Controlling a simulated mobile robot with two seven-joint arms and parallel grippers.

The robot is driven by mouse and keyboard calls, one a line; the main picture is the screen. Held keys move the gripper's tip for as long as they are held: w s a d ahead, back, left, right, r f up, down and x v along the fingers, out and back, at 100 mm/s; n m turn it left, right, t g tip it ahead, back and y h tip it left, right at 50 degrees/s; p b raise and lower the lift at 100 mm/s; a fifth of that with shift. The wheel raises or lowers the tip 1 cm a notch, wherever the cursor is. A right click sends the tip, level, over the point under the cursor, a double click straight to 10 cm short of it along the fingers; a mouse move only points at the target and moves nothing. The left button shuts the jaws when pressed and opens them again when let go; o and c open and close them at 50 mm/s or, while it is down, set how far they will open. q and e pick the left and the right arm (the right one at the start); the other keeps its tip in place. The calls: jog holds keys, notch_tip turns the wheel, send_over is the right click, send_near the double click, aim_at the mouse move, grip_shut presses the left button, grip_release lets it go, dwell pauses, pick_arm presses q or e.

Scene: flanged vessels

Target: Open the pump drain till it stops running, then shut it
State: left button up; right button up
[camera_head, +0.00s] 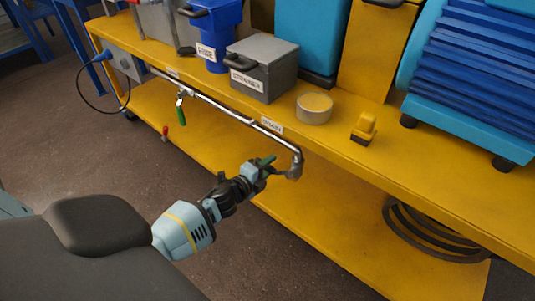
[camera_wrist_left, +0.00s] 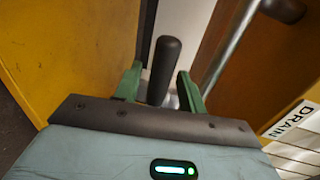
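A metal drain pipe (camera_head: 225,108) runs along the front edge of the yellow bench and bends down at its right end to a grey fitting (camera_head: 294,172). My left gripper (camera_head: 267,166) is at this bent end, below the DRAIN label (camera_head: 271,125). In the left wrist view, a black handle (camera_wrist_left: 165,65) stands between the two green fingers of my left gripper (camera_wrist_left: 160,88). The fingers are apart, with a gap visible on the handle's left; whether the right finger touches it is unclear. No running liquid is visible. My right gripper is not in view.
A green-handled valve (camera_head: 181,111) hangs on the pipe to the left. The yellow bench top (camera_head: 345,150) holds a grey box (camera_head: 262,66), a round tin (camera_head: 314,108) and a yellow block (camera_head: 364,128). Coiled hose (camera_head: 430,235) lies on the lower shelf.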

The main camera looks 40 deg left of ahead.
aim_at(265, 169)
pick_arm(q)
jog(key=s+p, duration=0.1)
jog(key=s, duration=0.2)
jog(key=s+r+p, duration=0.1)
jog(key=s, duration=0.2)
jog(key=shift+r, duration=0.15)
jog(key=shift+s+r, duration=0.15)
jog(key=shift+s, duration=0.65)
jog(key=shift+a, duration=0.1)
dwell(0.5)
dwell(0.3)
